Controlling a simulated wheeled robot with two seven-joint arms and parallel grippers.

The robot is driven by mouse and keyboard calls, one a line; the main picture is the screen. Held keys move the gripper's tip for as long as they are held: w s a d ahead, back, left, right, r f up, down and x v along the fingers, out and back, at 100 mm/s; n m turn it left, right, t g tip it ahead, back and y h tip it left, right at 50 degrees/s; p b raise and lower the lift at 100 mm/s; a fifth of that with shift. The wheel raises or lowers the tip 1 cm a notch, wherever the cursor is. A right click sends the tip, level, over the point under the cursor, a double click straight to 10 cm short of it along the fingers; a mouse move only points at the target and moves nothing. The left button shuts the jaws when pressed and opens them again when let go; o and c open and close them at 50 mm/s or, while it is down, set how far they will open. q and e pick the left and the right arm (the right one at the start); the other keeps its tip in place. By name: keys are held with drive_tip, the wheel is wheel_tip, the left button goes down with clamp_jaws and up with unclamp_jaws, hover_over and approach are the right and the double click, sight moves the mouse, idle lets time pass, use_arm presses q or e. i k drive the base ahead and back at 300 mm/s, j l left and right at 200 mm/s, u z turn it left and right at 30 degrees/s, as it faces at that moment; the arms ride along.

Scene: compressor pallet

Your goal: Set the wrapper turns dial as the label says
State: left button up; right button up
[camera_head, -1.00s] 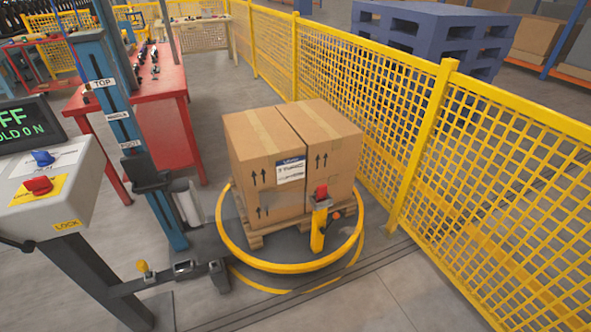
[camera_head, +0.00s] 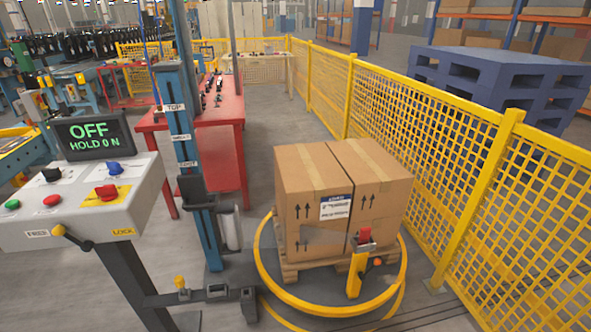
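The control panel (camera_head: 80,205) of the wrapper stands at the left. It carries a black knob (camera_head: 51,174), a blue knob (camera_head: 115,168), a red switch on a yellow plate (camera_head: 106,192), a green button (camera_head: 12,204) and a red button (camera_head: 52,200). Its screen (camera_head: 93,136) reads "OFF" and "HOLD 0 N". I cannot tell which knob is the turns dial. A white label (camera_head: 335,207) is on the front of the cartons (camera_head: 312,190); its print is too small to read. Neither of my grippers shows.
The cartons stand on a wooden pallet inside a yellow ring (camera_head: 330,309). A blue mast (camera_head: 182,150) marked "TOP" stands between panel and cartons. A lever with a yellow knob (camera_head: 58,230) sticks out of the panel front, beside "LOCK". Yellow mesh fence (camera_head: 440,150) closes the right side.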

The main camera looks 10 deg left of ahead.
sight(53, 175)
drive_tip(key=u, duration=1.7)
